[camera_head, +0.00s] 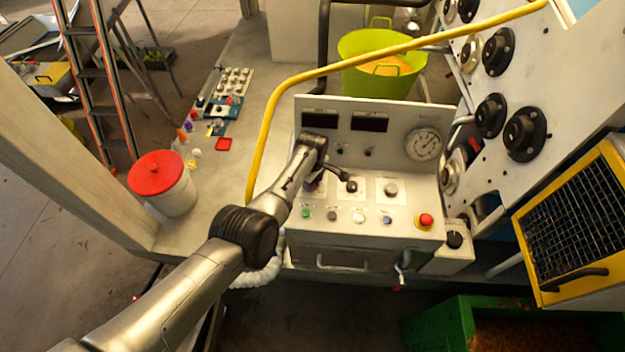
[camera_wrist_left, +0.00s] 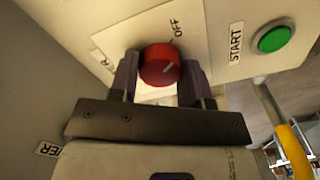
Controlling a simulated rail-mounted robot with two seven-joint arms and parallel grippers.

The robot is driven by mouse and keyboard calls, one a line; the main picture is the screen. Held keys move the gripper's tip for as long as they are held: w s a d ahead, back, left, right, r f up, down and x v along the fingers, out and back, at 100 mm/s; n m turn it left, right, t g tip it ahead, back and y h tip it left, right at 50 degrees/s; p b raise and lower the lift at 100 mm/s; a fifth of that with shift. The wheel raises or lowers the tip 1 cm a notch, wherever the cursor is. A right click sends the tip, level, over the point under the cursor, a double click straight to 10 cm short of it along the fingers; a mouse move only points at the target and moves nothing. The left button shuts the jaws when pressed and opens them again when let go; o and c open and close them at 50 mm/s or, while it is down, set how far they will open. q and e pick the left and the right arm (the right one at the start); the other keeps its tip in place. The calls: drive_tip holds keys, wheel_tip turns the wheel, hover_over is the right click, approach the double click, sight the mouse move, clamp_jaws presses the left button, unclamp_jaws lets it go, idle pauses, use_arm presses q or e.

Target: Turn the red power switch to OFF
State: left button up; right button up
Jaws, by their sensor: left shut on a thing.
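The red power switch (camera_wrist_left: 160,66) is a round red knob with a white pointer mark, on a light plate of the control panel (camera_head: 375,212). In the left wrist view, my left gripper (camera_wrist_left: 161,72) has a finger on each side of the knob and is shut on it. The pointer mark slants to the upper right. The "OFF" label (camera_wrist_left: 177,29) is above and slightly right of the knob, with a short tick below it. In the head view, my left arm and gripper mostly hide the switch. My right gripper is in neither view.
A green START button (camera_wrist_left: 273,39) is right of the switch. A black lever (camera_head: 351,186), a red emergency button (camera_head: 425,220) and a gauge (camera_head: 424,143) are on the same console. A yellow rail (camera_head: 340,67) arches behind it. A red-lidded white bucket (camera_head: 172,192) stands left.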

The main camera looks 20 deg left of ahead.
use_arm(q)
drive_tip(key=shift+n, duration=0.8)
drive_tip(key=o, duration=0.9)
drive_tip(key=shift+r, duration=0.15)
